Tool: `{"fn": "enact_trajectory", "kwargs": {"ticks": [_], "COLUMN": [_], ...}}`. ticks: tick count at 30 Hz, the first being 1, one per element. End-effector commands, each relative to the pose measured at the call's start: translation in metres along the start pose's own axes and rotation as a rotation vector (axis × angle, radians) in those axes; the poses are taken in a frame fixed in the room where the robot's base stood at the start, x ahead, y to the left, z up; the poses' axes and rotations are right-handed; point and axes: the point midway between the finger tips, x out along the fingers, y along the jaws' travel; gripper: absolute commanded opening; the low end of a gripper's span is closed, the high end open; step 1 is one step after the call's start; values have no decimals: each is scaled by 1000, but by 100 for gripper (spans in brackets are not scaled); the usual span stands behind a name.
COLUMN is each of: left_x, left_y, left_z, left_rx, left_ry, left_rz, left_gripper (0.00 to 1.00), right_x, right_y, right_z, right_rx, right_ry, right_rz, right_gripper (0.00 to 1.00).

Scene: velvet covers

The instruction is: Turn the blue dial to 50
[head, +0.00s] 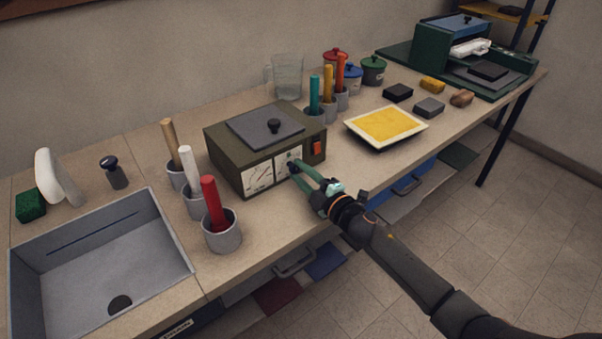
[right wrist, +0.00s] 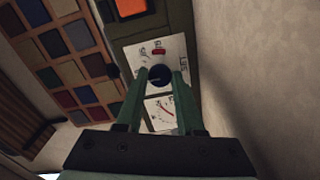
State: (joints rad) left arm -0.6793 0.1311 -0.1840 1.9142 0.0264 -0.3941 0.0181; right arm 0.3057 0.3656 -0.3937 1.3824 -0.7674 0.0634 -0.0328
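The blue dial (right wrist: 159,76) is a round dark-blue knob on the white front panel of an olive-green box (head: 228,152). A pale pointer line on it points roughly left in the right wrist view. A printed scale with a red mark (right wrist: 159,51) lies above it there; the numerals are too small to read surely. My right gripper (head: 292,171) is at the box's front, its two green fingers on either side of the dial, seemingly touching it; it also shows in the right wrist view (right wrist: 160,73). My left gripper is not in view.
An orange-red switch (head: 317,148) is on the same front. A needle gauge (right wrist: 162,112) is next to the dial. Cups with coloured sticks (head: 221,236) stand left of the box, a yellow tray (head: 420,128) right of it. A sink (head: 164,272) is at the left.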

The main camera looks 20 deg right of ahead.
Motion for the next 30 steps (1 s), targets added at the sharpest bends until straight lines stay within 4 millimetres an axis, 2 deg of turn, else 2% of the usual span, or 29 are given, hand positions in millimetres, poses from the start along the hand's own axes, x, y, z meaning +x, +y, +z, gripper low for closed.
{"fn": "enact_trajectory", "kwargs": {"ticks": [1,8,17,23,30], "left_x": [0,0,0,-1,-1], "left_y": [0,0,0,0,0], "left_z": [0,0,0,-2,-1], "left_rx": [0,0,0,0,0], "left_ry": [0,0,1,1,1], "left_rz": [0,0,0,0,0], "left_gripper": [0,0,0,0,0], "right_x": [0,0,-3,-27,-73], "right_y": [-1,0,0,-1,-2], "right_z": [0,0,0,0,1], "right_rx": [1,1,1,-1,1], "right_ry": [-1,0,-1,0,-1], "right_rz": [-2,-1,-1,-3,-3], "right_gripper": [42,67,67,67,67]}}
